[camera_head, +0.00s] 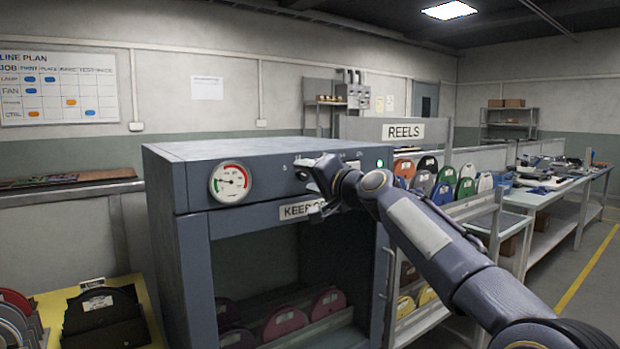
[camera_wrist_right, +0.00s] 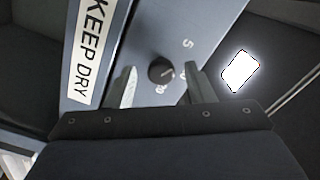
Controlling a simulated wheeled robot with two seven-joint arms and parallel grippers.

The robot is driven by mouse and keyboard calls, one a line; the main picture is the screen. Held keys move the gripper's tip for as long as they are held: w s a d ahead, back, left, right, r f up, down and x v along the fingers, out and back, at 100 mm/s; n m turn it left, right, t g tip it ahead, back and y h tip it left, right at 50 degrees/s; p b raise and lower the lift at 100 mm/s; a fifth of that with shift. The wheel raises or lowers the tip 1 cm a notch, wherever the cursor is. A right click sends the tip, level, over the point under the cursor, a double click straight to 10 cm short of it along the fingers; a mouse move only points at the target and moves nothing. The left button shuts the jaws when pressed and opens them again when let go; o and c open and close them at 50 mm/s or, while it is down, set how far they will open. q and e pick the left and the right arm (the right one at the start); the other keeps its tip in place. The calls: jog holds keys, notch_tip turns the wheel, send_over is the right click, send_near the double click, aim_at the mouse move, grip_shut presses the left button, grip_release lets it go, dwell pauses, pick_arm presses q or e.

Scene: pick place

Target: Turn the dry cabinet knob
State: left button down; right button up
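The dry cabinet (camera_head: 200,240) is a blue-grey box with an open front and a "KEEP DRY" label (camera_head: 297,210). Its knob (camera_wrist_right: 162,70) is a small dark round dial on the front panel, with scale numbers beside it in the right wrist view. My right gripper (camera_wrist_right: 160,75) is open, with one finger on each side of the knob in that view; I cannot tell whether they touch it. In the head view, my right gripper (camera_head: 309,185) is at the upper panel and largely covers the knob area. My left gripper is not in view.
A round gauge (camera_head: 230,183) and a lit green light (camera_head: 380,163) are on the cabinet's panel. Several reels (camera_head: 284,322) stand inside the cabinet. A reel rack with a "REELS" sign (camera_head: 403,131) stands behind right. A yellow tray (camera_head: 150,318) with dark reels is at lower left.

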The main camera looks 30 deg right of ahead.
jog(key=shift+s, duration=0.1)
jog(key=s+b, duration=0.1)
jog(key=s, duration=0.6)
jog(key=shift+s+d, duration=0.3)
jog(key=s+a+f+n+g+y, duration=0.1)
jog(key=s+a+f+n+g, duration=0.4)
jog(key=s+f, duration=0.65)
jog(key=s+a+f+n+g, duration=0.1)
jog(key=s+a+f+g, duration=0.2)
jog(key=s+a+f, duration=0.85)
jog(key=s+a+f+n+g+y, duration=0.1)
jog(key=s+f+n+g, duration=0.4)
jog(key=f, duration=1.2)
notch_tip(320, 180, up, 19)
jog(key=s+m+p, duration=0.1)
jog(key=p, duration=1.7)
jog(key=shift+m+t+p, duration=0.3)
jog(key=shift+p, duration=0.05)
